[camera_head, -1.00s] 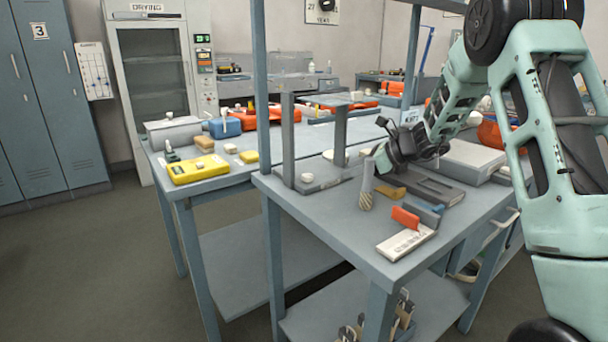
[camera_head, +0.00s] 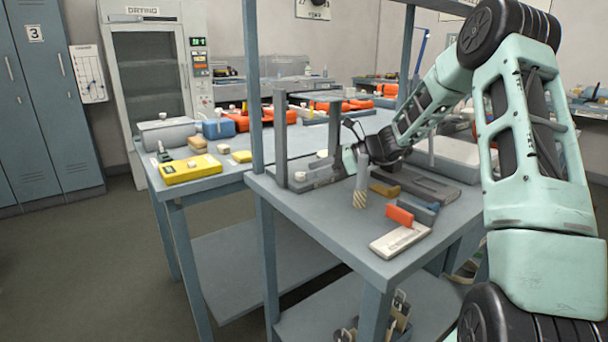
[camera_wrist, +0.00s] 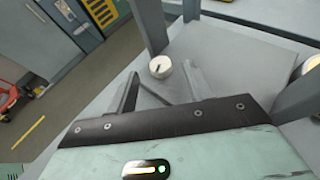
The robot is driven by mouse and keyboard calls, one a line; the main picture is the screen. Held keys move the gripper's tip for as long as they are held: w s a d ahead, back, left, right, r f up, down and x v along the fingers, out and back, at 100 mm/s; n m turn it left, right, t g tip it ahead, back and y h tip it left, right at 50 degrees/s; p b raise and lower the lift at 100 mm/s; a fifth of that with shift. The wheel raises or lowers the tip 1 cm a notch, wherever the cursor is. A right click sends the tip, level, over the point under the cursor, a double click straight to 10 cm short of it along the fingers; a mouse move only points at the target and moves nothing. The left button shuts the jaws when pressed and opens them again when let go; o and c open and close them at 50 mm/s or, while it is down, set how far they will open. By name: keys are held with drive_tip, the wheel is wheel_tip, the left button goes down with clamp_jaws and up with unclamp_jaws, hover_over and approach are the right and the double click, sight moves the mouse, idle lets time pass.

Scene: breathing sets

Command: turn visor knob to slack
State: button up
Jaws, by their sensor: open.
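A round white knob (camera_wrist: 160,67) with a dark pointer mark shows in the wrist view, on a grey surface beside a post. It appears to be the small pale knob (camera_head: 300,177) at the left foot of the grey upright frame (camera_head: 281,140) in the head view. In the wrist view the knob appears between and just beyond the fingertips, with no contact visible. In the head view my gripper (camera_head: 350,160) is to the right of the knob, by the frame's right post. The fingertips are hard to make out there.
A dark tray (camera_head: 425,184), an orange block (camera_head: 400,215) and a white labelled box (camera_head: 399,240) lie on the bench. A second pale round part (camera_wrist: 310,66) is at the wrist view's right edge.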

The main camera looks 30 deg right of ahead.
sight(301, 174)
drive_tip(key=shift+x, duration=1.7)
drive_tip(key=c, duration=1)
drive_tip(key=p, duration=0.1)
drive_tip(key=n+g+y+p, duration=0.1)
drive_tip(key=p, duration=0.1)
drive_tip(key=shift+w+d+r, duration=0.1)
drive_tip(key=shift+w+r, duration=0.05)
drive_tip(key=shift+r, duration=0.25)
drive_tip(key=shift+f+n+g+y+p, duration=0.1)
drive_tip(key=shift+n+g+y+p, duration=0.3)
drive_tip(key=shift+n+g+p, duration=0.55)
drive_tip(key=shift+f+p, duration=0.25)
drive_tip(key=shift+p, duration=0.2)
